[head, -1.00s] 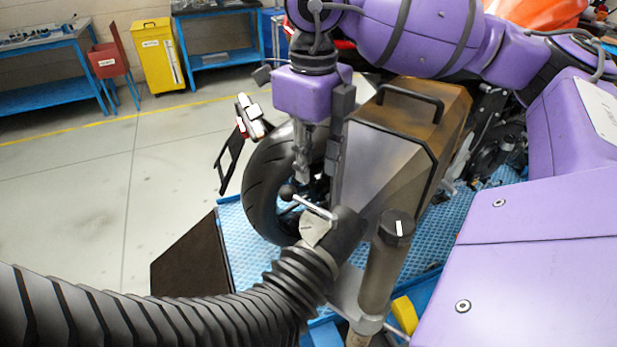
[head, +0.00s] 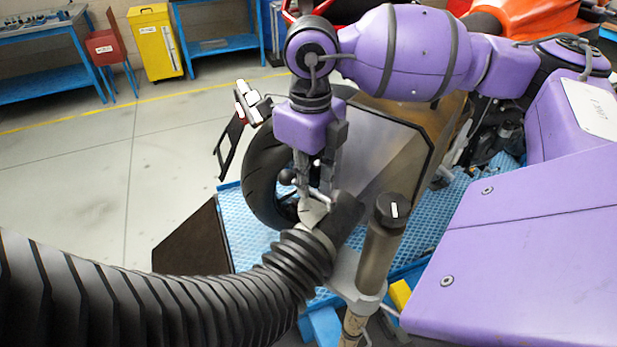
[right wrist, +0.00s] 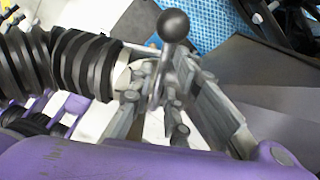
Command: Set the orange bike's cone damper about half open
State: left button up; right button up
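The cone damper is a black cone (head: 346,212) on the end of a ribbed hose, with a pale plate (head: 312,212) and a metal lever ending in a black ball knob (head: 287,176). The knob also shows in the right wrist view (right wrist: 173,25). My right gripper (head: 315,185) points down at the lever. In the right wrist view, the lever's rod passes between its parted fingers (right wrist: 160,90); I cannot tell whether either finger touches it. The orange bike (head: 530,18) stands behind, its rear tyre (head: 260,180) left of the gripper. My left gripper is not seen.
A thick black hose (head: 130,300) crosses the lower left. A post with a black cap (head: 392,210) stands right of the cone. A large angular case (head: 385,145) is close behind the gripper. Open floor (head: 80,190) lies at left.

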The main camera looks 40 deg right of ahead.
grip_shut()
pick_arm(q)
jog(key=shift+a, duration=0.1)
